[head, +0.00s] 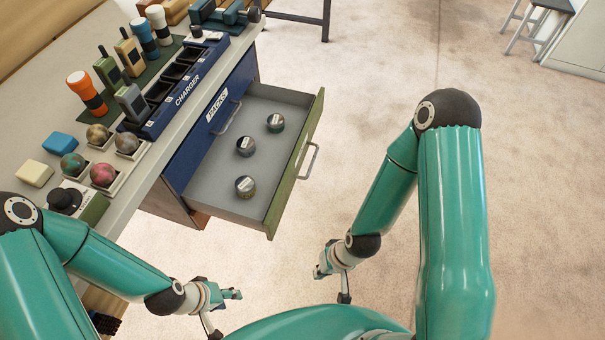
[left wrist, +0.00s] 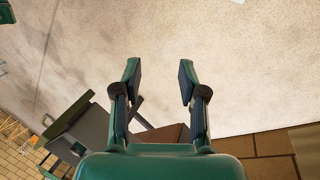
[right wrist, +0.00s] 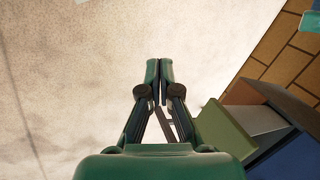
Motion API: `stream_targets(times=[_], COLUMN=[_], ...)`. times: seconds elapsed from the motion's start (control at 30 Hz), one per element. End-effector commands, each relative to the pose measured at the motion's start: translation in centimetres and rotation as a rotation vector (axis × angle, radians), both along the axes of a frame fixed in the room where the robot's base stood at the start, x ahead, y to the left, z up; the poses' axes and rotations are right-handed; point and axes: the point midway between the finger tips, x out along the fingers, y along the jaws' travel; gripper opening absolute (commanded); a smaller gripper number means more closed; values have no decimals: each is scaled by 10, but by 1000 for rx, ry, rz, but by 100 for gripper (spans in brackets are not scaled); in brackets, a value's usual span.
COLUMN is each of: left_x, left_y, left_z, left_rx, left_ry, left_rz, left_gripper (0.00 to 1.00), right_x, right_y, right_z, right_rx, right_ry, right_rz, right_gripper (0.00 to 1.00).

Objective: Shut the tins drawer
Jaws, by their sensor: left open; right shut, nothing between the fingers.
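The tins drawer stands pulled out of the cabinet, with a green front (head: 296,165) and a pale bar handle (head: 309,161). Three small round tins (head: 245,146) stand on its grey floor. The green front also shows in the right wrist view (right wrist: 222,135), right of the fingers. My left gripper (head: 233,294) is open and empty, below the drawer's near corner in the head view. My right gripper (head: 320,271) is shut and empty, below and right of the green front, apart from it. The fingertips show closed together in the right wrist view (right wrist: 159,75).
A blue drawer front labelled PACKS (head: 204,125) is shut beside the open drawer. The bench top (head: 37,128) holds a charger rack (head: 180,98), torches, radios and several balls in trays. Open floor (head: 375,85) lies right of the drawer. A stool (head: 540,30) stands far off.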

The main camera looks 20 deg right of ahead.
Motion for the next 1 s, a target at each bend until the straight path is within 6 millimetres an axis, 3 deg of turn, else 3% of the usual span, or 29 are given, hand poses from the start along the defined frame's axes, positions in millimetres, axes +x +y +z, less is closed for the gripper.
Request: stream_targets(times=[0.2,0.3,0.37,0.47,0.57,0.67,0.8,0.9,1.0], left_x=[0,0,0,0,0,0,0,0,0], left_y=[0,0,0,0,0,0,0,0,0], left_z=[0,-1,-2,-7,-14,-22,-30,-34,-36], left_rx=[0,0,0,0,0,0,0,0,0], left_ry=[0,0,0,0,0,0,0,0,0], left_rz=[0,0,0,1,0,0,0,0,0], left_gripper=[42,56,56,56,56,56,56,56,56], right_x=[0,2,8,26,54,90,145,178,197], right_y=[0,-2,-7,-36,-58,-76,-93,-102,-107], right_z=[0,0,-1,-1,6,25,71,106,129], right_rx=[0,-2,-10,-21,2,94,329,507,625], right_ry=[0,5,22,86,189,312,490,592,661], right_rz=[0,-19,-72,-261,-580,-950,-1401,-1594,-1687], right_gripper=[0,0,0,0,0,0,0,0,0])
